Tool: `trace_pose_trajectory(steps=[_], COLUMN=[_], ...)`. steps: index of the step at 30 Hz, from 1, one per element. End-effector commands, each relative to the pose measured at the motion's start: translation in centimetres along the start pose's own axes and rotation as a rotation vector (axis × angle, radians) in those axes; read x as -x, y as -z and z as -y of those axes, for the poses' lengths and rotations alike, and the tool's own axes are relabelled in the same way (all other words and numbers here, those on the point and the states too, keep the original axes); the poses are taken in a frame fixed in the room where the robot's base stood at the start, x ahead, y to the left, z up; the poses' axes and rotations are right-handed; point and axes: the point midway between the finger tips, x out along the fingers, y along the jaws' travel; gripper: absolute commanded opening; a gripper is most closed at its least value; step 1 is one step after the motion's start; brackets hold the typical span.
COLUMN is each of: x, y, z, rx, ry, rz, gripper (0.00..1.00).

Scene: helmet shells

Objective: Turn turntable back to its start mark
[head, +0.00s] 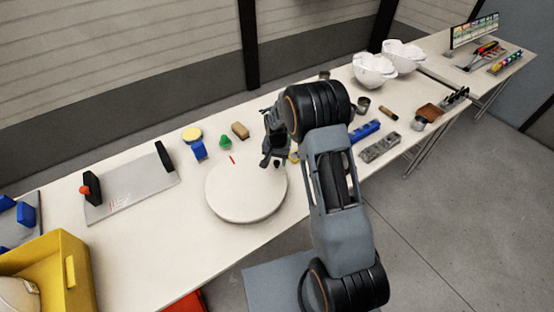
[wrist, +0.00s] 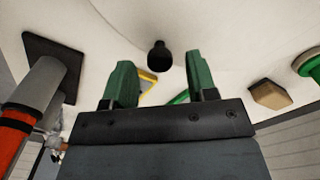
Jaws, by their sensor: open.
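The turntable (head: 243,195) is a round pale disc lying on the long table, left of my arm in the head view. A short red mark (head: 232,159) shows at its back edge; I cannot tell whether it lies on the disc or on the table. My gripper (head: 270,159) is over the disc's back right edge, pointing down. In the wrist view a black knob (wrist: 159,55) stands on the pale surface, in line with the gap between the green fingers (wrist: 159,72). The fingers are apart with nothing clamped. In the head view my gripper partly hides the knob's area.
Behind the disc are a green piece (head: 225,142), a blue piece (head: 199,150), a yellow round tin (head: 191,133) and a tan block (head: 240,130). A grey board (head: 135,190) lies left. Blue and grey blocks (head: 380,148) lie right of my arm.

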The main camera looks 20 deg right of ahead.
Motion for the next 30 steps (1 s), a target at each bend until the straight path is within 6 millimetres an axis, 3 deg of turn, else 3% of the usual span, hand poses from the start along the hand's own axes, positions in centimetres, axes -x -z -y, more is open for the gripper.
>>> trace_pose_trajectory(steps=[6, 15, 30], x=[-1.07, -1.16, -1.13], y=[-0.04, -0.03, -0.03], z=[0.01, 0.03, 0.04], rx=[0.001, 0.001, 0.001], ry=[0.000, 0.000, 0.000], rz=[0.000, 0.000, 0.000], gripper=[0.52, 0.51, 0.04])
